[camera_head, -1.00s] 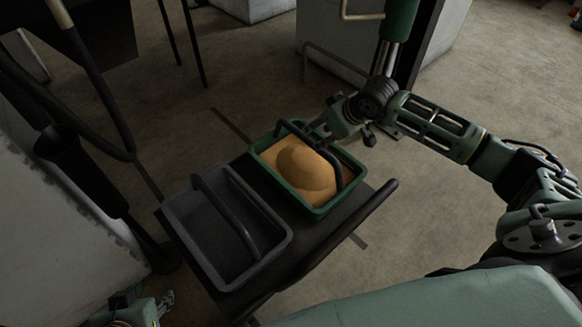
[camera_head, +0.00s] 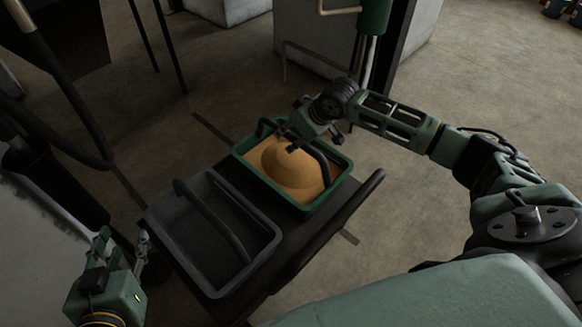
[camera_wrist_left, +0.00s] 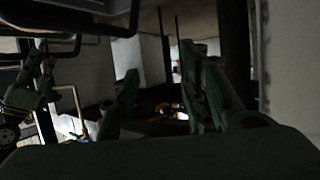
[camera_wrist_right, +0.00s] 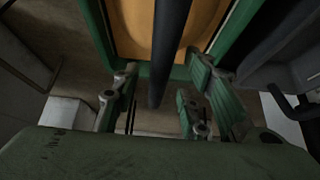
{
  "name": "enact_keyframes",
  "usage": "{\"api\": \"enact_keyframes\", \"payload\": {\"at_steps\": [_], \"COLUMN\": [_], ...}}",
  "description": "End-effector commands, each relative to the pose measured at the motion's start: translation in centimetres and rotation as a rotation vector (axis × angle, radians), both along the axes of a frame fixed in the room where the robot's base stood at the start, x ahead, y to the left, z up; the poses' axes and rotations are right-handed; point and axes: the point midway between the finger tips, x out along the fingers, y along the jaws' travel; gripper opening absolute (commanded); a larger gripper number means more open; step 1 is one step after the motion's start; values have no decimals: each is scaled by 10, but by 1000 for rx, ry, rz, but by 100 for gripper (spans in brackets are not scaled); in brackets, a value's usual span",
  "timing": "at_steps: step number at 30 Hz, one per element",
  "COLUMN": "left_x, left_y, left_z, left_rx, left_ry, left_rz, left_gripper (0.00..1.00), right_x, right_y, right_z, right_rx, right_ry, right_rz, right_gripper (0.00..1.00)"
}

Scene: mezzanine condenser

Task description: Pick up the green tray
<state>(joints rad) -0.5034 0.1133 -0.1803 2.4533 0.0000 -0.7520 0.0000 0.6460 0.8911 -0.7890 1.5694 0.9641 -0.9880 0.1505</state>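The green tray (camera_head: 325,202) stands on a dark cart, filled with a mound of orange-brown material (camera_head: 290,162). A dark bar handle (camera_head: 262,128) arches over it. My right gripper (camera_head: 314,143) is above the tray at the handle. In the right wrist view the handle (camera_wrist_right: 168,50) runs between its spread fingers (camera_wrist_right: 165,98), with gaps on both sides; the tray's green rim (camera_wrist_right: 147,72) is just beyond. My left gripper (camera_head: 122,243) is open and empty at the lower left, beside the cart. Its spread fingers also show in the left wrist view (camera_wrist_left: 160,95).
A grey empty tray (camera_head: 262,262) with its own handle sits beside the green tray on the dark cart (camera_head: 318,232). The cart's push bar (camera_head: 372,185) is on the right.

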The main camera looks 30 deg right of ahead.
Motion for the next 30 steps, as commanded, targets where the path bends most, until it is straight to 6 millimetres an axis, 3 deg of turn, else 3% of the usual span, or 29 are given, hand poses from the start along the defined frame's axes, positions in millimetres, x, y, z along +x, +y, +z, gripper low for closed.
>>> {"api": "enact_keyframes", "payload": {"at_steps": [7, 17, 30], "left_x": [16, 17, 17], "left_y": [-9, -10, -10], "left_z": [35, 43, 43], "left_rx": [-45, -53, -53], "left_ry": [-187, -220, -218], "left_rz": [-12, -14, -14], "left_gripper": [40, 40, 40], "right_x": [9, 11, 11], "right_y": [4, 4, 4], "right_z": [-17, -18, -18], "right_rx": [0, -1, -1], "right_ry": [0, 0, 0], "right_rz": [0, -1, -1], "right_gripper": [40, 40, 2]}}
